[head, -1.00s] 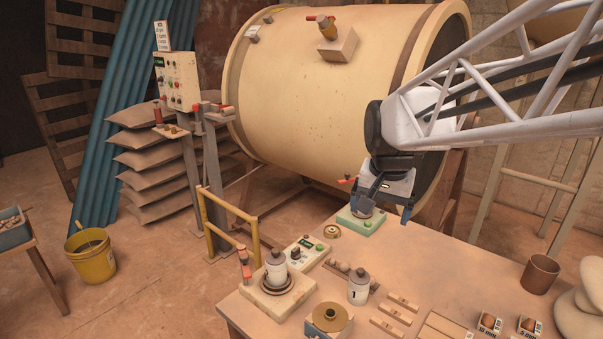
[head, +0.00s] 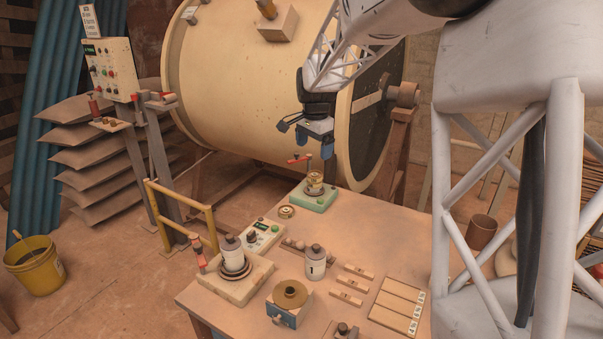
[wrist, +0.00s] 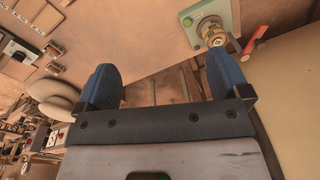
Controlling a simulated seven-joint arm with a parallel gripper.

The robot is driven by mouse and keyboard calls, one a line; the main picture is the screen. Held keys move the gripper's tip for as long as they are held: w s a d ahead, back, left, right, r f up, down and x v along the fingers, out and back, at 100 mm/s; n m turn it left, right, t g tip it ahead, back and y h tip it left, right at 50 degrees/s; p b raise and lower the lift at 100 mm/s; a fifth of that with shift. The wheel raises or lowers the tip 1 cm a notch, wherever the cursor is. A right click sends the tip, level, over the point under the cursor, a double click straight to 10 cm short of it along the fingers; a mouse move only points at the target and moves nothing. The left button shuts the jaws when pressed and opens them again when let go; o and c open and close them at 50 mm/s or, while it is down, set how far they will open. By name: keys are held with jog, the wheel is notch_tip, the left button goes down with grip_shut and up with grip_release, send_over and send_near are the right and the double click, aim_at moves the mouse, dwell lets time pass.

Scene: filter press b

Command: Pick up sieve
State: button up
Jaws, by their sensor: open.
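A stack of brass round parts (head: 315,183) sits on a pale green base (head: 315,203) at the table's far corner; it also shows in the wrist view (wrist: 213,36). A low brass ring (head: 287,211) lies on the table just left of that base. I cannot tell for sure which brass piece is the sieve. My gripper (head: 317,143) is above the green base, apart from it, with its blue fingers down. In the wrist view its fingers (wrist: 160,70) are spread, with nothing between them, and the brass stack lies beyond the right finger.
A red-handled lever (head: 300,159) stands by the green base, and the large cream drum (head: 255,95) is close behind. A white jar marked 1 (head: 315,263), a blue box with a brass top (head: 288,300) and wooden pieces (head: 355,285) occupy the table's front.

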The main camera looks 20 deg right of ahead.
jog(key=w+d+f+m, duration=0.4)
jog(key=w+f, duration=0.3)
jog(key=w, duration=0.5)
jog(key=m+g, duration=0.1)
jog(key=m, duration=0.2)
send_over(314, 174)
notch_tip(314, 174, down, 8)
jog(key=shift+s+r, duration=0.1)
jog(key=shift+s, duration=0.05)
jog(key=shift+a, duration=0.1)
jog(key=shift+f, duration=1.3)
jog(key=shift+f, duration=2.6)
jog(key=c, duration=1)
